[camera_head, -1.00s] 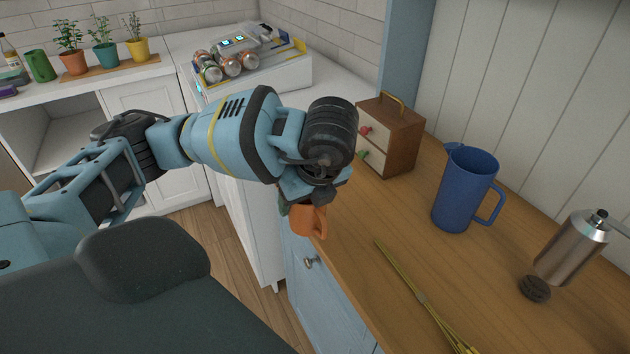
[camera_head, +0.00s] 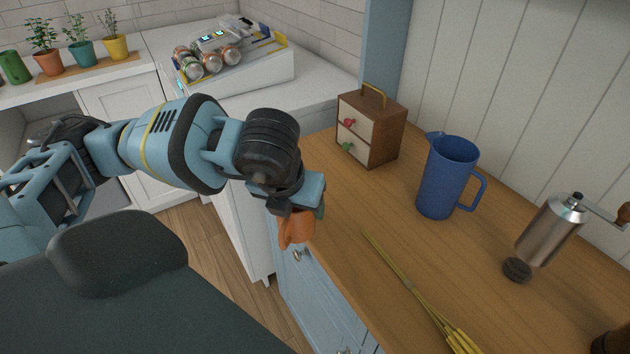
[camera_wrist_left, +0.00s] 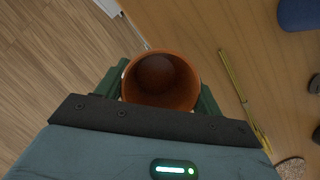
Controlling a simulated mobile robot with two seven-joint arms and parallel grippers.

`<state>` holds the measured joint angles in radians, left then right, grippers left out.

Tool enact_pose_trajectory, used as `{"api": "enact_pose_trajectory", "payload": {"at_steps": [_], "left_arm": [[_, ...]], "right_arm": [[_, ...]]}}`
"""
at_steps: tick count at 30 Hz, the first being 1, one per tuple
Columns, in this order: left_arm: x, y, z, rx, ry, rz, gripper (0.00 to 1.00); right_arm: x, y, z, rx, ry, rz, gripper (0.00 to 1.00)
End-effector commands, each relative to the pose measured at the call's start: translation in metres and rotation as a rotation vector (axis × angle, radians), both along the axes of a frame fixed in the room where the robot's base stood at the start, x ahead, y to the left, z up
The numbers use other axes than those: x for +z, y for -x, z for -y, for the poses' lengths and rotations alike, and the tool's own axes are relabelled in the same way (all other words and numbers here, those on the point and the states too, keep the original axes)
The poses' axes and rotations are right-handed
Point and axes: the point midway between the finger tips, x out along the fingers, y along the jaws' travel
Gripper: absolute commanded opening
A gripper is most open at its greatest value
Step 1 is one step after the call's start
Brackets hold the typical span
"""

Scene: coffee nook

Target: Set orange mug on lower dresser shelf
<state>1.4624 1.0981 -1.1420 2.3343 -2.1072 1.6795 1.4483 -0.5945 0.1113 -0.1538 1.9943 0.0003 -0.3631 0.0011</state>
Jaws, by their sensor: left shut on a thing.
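My left gripper (camera_head: 300,209) is shut on the orange mug (camera_head: 296,230), which hangs by the left edge of the wooden counter. In the left wrist view the mug (camera_wrist_left: 162,82) sits between the two green fingers, its open mouth facing the camera. The mug's upper part is hidden by the gripper in the head view. The blue cabinet (camera_head: 318,300) under the counter has a round knob; no open shelf shows in it. My right gripper is not in view.
On the wooden counter (camera_head: 335,200) stand a small drawer box (camera_head: 385,135), a blue pitcher (camera_head: 445,180) and a metal grinder (camera_head: 550,230). Yellow stalks (camera_head: 410,285) lie near the front edge. A white counter (camera_head: 325,92) stands behind, with wooden floor (camera_head: 225,240) at left.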

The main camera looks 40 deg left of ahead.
Motion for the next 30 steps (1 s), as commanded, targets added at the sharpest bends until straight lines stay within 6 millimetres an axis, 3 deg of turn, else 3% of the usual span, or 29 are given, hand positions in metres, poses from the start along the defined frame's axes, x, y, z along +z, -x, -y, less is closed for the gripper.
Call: {"api": "enact_pose_trajectory", "payload": {"at_steps": [30], "left_arm": [[-0.001, -0.001, 0.035, -1.712, 0.003, 0.003, 0.37]], "right_arm": [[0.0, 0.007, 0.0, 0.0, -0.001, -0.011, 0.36]]}}
